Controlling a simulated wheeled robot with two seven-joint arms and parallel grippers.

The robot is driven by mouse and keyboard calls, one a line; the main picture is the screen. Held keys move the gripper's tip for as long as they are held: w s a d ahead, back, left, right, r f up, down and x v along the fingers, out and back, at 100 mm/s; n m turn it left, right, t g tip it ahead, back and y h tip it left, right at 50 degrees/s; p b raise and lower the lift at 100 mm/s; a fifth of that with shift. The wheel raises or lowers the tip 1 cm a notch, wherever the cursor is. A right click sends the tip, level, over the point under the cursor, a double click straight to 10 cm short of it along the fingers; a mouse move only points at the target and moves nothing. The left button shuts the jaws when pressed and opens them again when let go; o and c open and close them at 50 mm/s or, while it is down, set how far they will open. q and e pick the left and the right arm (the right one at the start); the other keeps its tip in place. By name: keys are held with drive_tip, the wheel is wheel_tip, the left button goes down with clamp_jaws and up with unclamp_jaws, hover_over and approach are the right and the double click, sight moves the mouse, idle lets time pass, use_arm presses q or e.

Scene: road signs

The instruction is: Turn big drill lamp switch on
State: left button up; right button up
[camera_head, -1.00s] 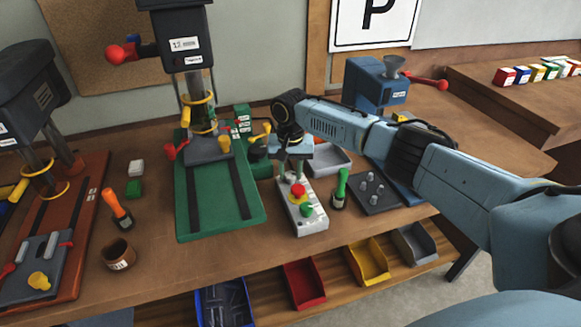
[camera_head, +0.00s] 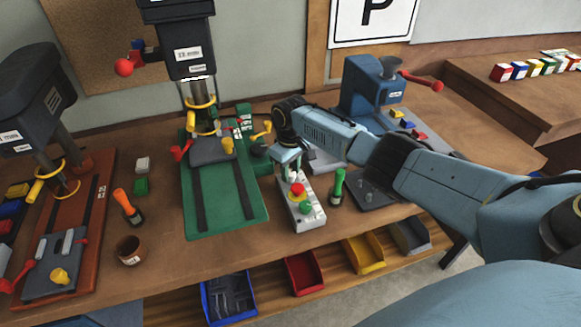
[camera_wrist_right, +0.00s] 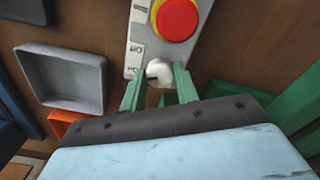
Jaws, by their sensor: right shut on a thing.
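The big drill (camera_head: 185,45) stands at the back over a green base (camera_head: 215,200). A bright white strip shows under its head. A grey control box (camera_head: 303,212) with a red button on yellow and a green button sits right of the base. My right gripper (camera_head: 290,160) reaches down at the box's far end. In the right wrist view, its green fingers (camera_wrist_right: 160,90) are shut on a white switch knob (camera_wrist_right: 159,72), beside small labels and the red button (camera_wrist_right: 178,17). My left gripper is not in view.
A green-handled tool (camera_head: 338,188) stands right of the box. A grey tray (camera_wrist_right: 62,77) lies beside the box in the wrist view. A smaller drill (camera_head: 35,95) stands at left, and a blue machine (camera_head: 370,90) at back right. Coloured bins (camera_head: 303,272) sit below the bench's front edge.

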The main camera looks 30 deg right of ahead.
sight(291, 173)
drive_tip(key=shift+n, duration=0.8)
drive_tip(key=o, duration=1)
drive_tip(key=shift+c, duration=0.2)
wheel_tip(291, 173, up, 14)
drive_tip(key=shift+f+p, duration=0.25)
drive_tip(key=shift+p, duration=0.05)
drive_tip(key=shift+f, duration=0.1)
